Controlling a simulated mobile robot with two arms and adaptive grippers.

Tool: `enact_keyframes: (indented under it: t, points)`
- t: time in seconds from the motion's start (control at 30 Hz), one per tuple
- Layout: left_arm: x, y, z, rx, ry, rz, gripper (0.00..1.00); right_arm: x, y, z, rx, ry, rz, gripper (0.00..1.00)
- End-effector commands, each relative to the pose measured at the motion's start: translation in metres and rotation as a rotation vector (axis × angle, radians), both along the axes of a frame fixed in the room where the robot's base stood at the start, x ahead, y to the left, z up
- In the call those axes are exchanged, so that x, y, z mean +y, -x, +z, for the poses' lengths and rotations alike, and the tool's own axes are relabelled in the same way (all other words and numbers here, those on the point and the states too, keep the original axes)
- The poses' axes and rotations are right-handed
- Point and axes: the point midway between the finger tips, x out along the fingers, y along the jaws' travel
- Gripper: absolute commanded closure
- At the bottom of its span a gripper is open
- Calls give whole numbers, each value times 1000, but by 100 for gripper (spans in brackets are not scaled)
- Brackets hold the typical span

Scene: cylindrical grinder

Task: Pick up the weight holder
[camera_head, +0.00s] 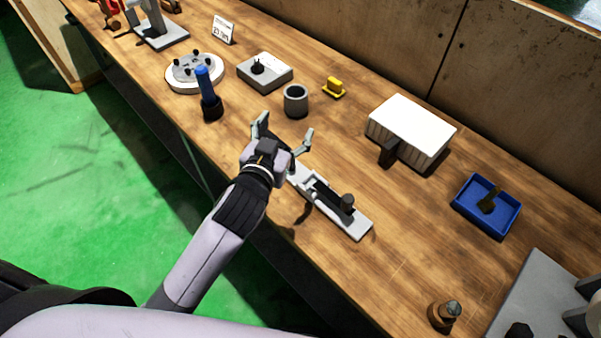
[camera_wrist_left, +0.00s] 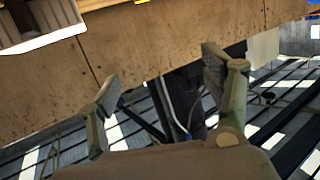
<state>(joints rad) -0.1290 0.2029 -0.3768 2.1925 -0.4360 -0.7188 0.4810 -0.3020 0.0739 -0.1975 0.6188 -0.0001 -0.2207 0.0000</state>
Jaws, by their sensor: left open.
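My left gripper (camera_head: 285,130) is open and empty over the workbench (camera_head: 395,255), its fingers pointing toward the back of the bench. In the left wrist view the two spread fingers (camera_wrist_left: 162,66) have nothing between them. A grey hollow cylinder (camera_head: 296,101) stands just beyond the fingertips, apart from them. A white-and-grey base with a dark slide and a small dark cylinder (camera_head: 347,203) lies right of the wrist, partly hidden by the hand. My right gripper is not in view.
A blue-handled tool (camera_head: 207,92) stands by a round plate (camera_head: 183,85). A white box (camera_head: 412,127), a yellow piece (camera_head: 334,86), a white knobbed block (camera_head: 265,72) and a blue tray (camera_head: 467,211) sit farther back. A brown knob-topped piece (camera_head: 444,314) stands near the front edge.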

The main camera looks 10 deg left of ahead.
Motion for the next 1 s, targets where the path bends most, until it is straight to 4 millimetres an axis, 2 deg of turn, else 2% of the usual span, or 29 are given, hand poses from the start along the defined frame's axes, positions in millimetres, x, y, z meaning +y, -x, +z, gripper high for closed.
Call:
enact_keyframes:
  t: [0.03, 0.13, 0.2, 0.3, 0.4, 0.47, 0.53, 0.6, 0.67, 0.7, 0.77, 0.8, 0.87, 0.9, 1.0]
  points:
    - [-16, -14, 31, -116, 9, -45, 27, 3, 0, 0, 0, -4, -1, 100]
    - [-62, -28, 101, -380, 28, -197, 27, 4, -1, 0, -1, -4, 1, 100]
    - [-101, -23, 145, -555, 29, -349, 27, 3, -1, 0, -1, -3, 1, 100]
    - [-159, 1, 187, -751, 3, -611, 27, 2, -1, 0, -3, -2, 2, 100]
    - [-211, 35, 200, -867, -68, -910, 27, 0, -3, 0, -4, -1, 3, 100]
    - [-236, 56, 193, -892, -137, -1098, 27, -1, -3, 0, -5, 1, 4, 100]
    - [-256, 77, 173, -872, -239, -1315, 27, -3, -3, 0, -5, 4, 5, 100]
    - [-265, 90, 144, -799, -369, -1516, 27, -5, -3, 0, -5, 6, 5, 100]
    - [-263, 94, 114, -694, -500, -1665, 27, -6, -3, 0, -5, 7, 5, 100]
    - [-255, 93, 94, -602, -593, -1750, 27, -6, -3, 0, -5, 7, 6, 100]
    - [-236, 85, 65, -435, -742, -1848, 27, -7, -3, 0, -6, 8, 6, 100]
    - [-219, 77, 47, -306, -844, -1890, 27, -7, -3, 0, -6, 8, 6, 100]
    - [-187, 60, 28, -99, -989, -1915, 27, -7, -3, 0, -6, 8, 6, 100]
    - [-163, 48, 19, 39, -1078, -1908, 27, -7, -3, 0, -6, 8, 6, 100]
    - [-106, 21, 12, 351, -1252, -1831, 27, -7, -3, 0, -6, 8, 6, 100]
